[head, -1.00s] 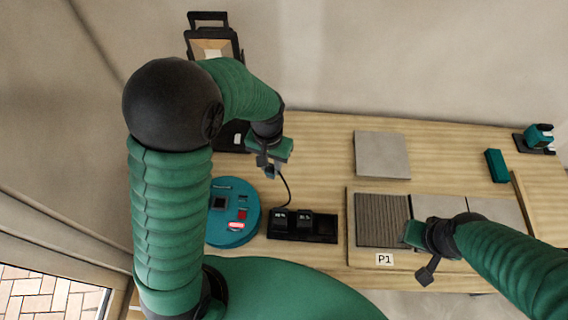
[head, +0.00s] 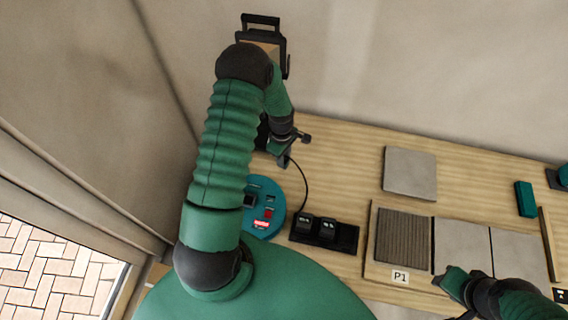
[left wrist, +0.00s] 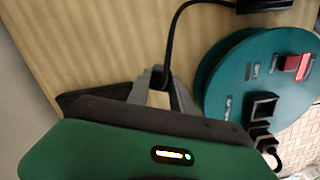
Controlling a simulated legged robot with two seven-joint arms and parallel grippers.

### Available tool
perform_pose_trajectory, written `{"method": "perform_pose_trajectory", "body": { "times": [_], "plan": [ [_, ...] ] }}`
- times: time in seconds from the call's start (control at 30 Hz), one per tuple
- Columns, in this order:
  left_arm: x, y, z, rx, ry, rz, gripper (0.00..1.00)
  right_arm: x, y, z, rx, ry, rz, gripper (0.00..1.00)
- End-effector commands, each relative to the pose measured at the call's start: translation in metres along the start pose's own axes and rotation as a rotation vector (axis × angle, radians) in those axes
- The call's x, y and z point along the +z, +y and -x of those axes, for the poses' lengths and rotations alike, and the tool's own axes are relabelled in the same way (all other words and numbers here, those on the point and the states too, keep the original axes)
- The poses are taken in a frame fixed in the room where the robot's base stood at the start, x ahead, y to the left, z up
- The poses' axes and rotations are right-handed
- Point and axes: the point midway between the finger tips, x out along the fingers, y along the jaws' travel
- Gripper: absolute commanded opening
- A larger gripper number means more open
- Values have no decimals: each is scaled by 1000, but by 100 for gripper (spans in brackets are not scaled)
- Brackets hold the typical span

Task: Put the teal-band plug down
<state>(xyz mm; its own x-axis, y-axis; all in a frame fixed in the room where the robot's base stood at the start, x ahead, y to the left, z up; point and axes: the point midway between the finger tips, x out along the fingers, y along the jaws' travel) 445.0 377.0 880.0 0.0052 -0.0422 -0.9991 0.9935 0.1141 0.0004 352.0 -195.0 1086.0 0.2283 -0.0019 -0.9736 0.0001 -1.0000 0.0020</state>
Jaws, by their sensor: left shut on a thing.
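My left gripper (head: 284,160) is above the left end of the workbench, beyond the teal disc. It is shut at the end of a black cable (head: 304,185). In the left wrist view, its grey fingers (left wrist: 158,92) close around the cable end. The plug body is mostly hidden there, and I cannot make out its teal band or whether it touches the bench. My right gripper (head: 452,282) is at the front edge of the tile board; its jaws are too unclear to read.
A round teal unit (head: 270,192) with a red switch and black sockets lies near the left gripper. A black holder (head: 346,238) with two labelled blocks is right of it. A loose grey tile (head: 410,173) lies behind the P1 board (head: 369,245). Bare wood (head: 345,180) lies between.

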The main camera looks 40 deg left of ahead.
Motion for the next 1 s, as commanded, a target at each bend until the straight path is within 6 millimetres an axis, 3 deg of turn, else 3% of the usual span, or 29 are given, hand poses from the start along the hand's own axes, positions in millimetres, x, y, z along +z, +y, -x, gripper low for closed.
{"method": "perform_pose_trajectory", "body": {
  "times": [0.2, 0.57, 0.6, 0.73, 1.0],
  "plan": [
    [0, -1, -37, -1, 0, -3, 0, -2, 0, 7, 0, 0, 0, 36],
    [-1, 0, -45, 0, 0, -4, 0, -1, 0, 3, 0, 0, 0, 36],
    [-1, 0, -44, 0, 0, -3, 30, -1, 0, 4, 0, 0, 0, 36],
    [-1, 0, -43, 0, 0, -3, 47, -1, 0, 5, 0, 0, 0, 36],
    [-1, -1, -43, 0, 0, -3, 48, -1, 0, 5, 0, 0, 0, 36]
  ]
}}
